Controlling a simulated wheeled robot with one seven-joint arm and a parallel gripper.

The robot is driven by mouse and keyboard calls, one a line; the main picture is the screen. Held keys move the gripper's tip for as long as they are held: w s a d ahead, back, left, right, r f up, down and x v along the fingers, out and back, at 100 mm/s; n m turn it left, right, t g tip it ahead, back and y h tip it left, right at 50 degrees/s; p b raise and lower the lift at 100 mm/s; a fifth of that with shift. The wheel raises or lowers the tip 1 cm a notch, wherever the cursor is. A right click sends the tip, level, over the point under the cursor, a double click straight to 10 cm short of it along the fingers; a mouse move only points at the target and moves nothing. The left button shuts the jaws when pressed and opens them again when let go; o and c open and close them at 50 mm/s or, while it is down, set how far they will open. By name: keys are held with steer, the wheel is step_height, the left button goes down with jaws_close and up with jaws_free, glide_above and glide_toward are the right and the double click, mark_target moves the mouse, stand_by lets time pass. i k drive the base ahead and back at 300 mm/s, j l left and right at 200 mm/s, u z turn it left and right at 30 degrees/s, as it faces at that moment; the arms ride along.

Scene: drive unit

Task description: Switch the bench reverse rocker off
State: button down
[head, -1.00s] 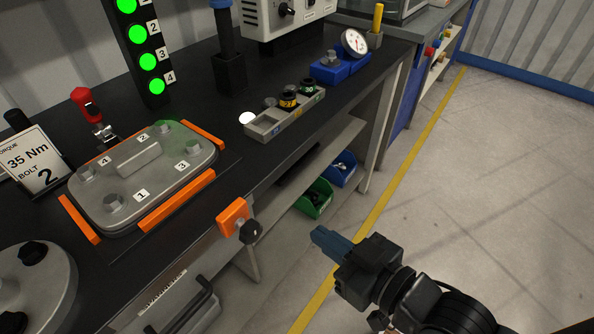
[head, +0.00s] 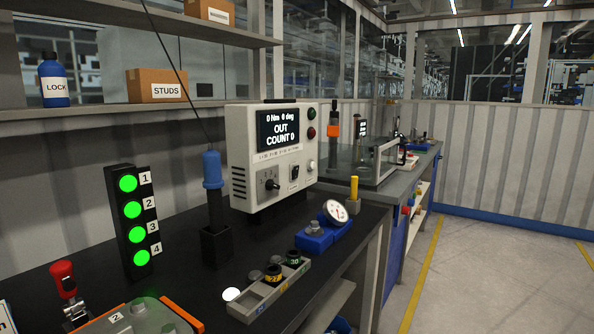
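A white controller box (head: 262,158) stands on the black bench. Its dark screen (head: 278,129) reads "0 Nm 0 deg OUT COUNT 0". Low on its front are a black knob (head: 269,184) and, to the right of it, a small dark rocker switch (head: 294,172). The rocker is too small here to tell which way it is tipped. My gripper is outside this view.
A blue-handled tool (head: 212,185) stands upright in a black holder left of the box. A light tower (head: 133,222) shows several green lamps. In front lie a grey socket tray (head: 262,297) and a dial gauge (head: 336,211) by a blue block. Open floor lies at right.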

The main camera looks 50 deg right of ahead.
mark_target(295, 171)
steer(key=l, duration=0.75)
steer(key=i+l, duration=0.15)
steer(key=l, duration=1.4)
